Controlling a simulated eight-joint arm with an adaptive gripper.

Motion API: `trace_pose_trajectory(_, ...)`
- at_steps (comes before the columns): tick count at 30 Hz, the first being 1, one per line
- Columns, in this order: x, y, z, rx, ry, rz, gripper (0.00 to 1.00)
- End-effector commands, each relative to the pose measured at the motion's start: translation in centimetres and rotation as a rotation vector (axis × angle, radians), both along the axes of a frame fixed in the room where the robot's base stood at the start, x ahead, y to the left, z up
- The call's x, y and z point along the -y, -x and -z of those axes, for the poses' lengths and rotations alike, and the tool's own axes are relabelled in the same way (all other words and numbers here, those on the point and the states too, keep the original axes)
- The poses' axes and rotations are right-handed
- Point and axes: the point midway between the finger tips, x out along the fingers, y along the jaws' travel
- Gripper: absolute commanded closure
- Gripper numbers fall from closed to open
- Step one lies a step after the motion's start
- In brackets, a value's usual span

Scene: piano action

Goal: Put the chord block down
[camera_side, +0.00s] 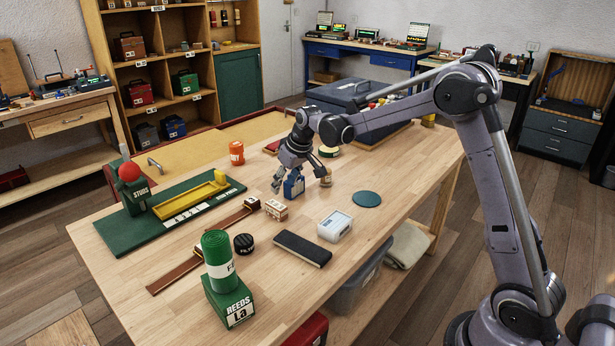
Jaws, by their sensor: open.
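My gripper (297,178) is open and points down at the wooden workbench (385,190). A small blue block (294,189) with a pale marking is at the tabletop, between or just below the spread fingers. It looks upright and is the likely chord block, though I cannot read a label. Its top is partly hidden by the gripper. I cannot tell whether a finger touches it. A small tan cylinder (326,181) stands close to the right finger.
A green board (165,215) with a yellow piece is left. A green roll (217,260) stands on a green box (229,300). Bare wood lies right.

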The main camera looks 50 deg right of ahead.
Motion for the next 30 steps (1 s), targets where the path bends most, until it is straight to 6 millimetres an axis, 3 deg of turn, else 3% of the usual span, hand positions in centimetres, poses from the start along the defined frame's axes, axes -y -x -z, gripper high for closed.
trace_pose_trajectory(5, -0.5, 1.1, -1.5, 0.007, 0.001, -0.001, 0.48)
trace_pose_trajectory(8, -1.5, 2.8, -3.2, 0.02, 0.004, -0.001, 0.48)
trace_pose_trajectory(15, -4.4, 9.2, -7.6, 0.068, 0.009, 0.001, 0.48)
trace_pose_trajectory(19, -5.8, 13.0, -9.1, 0.096, 0.01, 0.002, 0.48)
trace_pose_trajectory(24, -7.4, 18.0, -9.9, 0.131, 0.01, 0.002, 0.48)
trace_pose_trajectory(30, -8.8, 23.8, -9.2, 0.174, 0.006, 0.0, 0.48)
